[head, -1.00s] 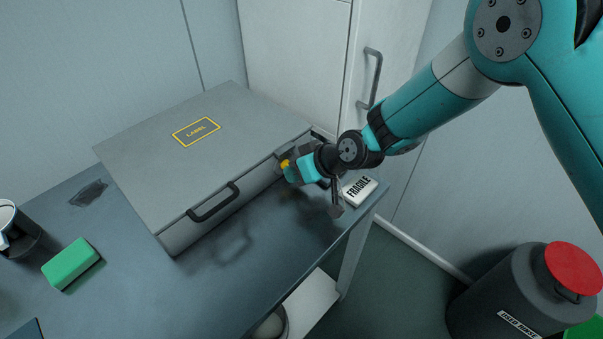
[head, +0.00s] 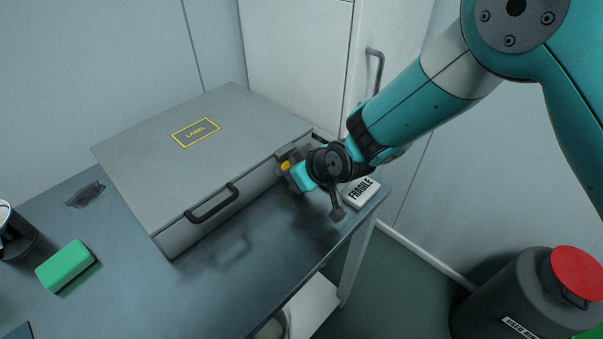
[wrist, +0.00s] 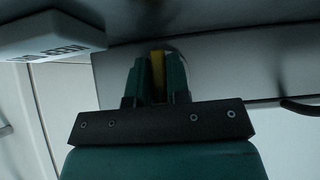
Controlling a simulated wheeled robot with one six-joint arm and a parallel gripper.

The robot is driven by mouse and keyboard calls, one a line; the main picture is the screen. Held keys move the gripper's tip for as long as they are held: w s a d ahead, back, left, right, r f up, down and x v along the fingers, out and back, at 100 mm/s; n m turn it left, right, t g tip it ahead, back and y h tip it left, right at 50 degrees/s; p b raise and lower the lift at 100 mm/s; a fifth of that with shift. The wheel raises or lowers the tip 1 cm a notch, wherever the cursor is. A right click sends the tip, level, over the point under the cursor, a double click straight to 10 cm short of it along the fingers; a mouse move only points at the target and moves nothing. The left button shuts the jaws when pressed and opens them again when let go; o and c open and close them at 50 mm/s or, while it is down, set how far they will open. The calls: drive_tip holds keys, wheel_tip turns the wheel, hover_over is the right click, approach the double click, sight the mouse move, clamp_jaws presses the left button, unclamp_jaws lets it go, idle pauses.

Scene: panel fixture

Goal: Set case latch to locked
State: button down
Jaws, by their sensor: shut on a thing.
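A flat grey case (head: 233,123) lies shut on the table, with a dark handle (head: 212,203) and a yellow-bordered label on its lid. The yellow case latch (head: 286,166) is on the front face near its right end, largely covered by my gripper (head: 291,171). In the wrist view, the teal fingers of my gripper (wrist: 158,82) are closed on both sides of the yellow latch (wrist: 158,70), against the case's grey face (wrist: 225,68). The latch's exact setting cannot be made out.
A green block (head: 65,266) and a mug (head: 12,232) stand at left. A dark drum with a red lid (head: 578,272) stands on the floor at right.

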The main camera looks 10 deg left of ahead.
drive_tip(key=c, duration=1.2)
unclamp_jaws()
drive_tip(key=shift+s+a+r, duration=0.15)
drive_tip(key=shift+a, duration=0.2)
drive_tip(key=shift+o, duration=0.2)
drive_tip(key=shift+d, duration=0.15)
drive_tip(key=b+v, duration=0.1)
drive_tip(key=v, duration=1.6)
drive_tip(key=shift+d, duration=0.2)
drive_tip(key=s+d+r+m+g+h+p, duration=0.1)
drive_tip(key=s+d+r+m+g, duration=0.1)
drive_tip(key=s+d+r, duration=0.4)
drive_tip(key=s+d+r+m+g+h+p, duration=0.2)
drive_tip(key=s+d+r, duration=0.4)
drive_tip(key=s+d, duration=0.4)
drive_tip(key=shift+d+r+m+g, duration=0.3)
drive_tip(key=shift+d+m+g, duration=0.1)
drive_tip(key=shift+m, duration=0.1)
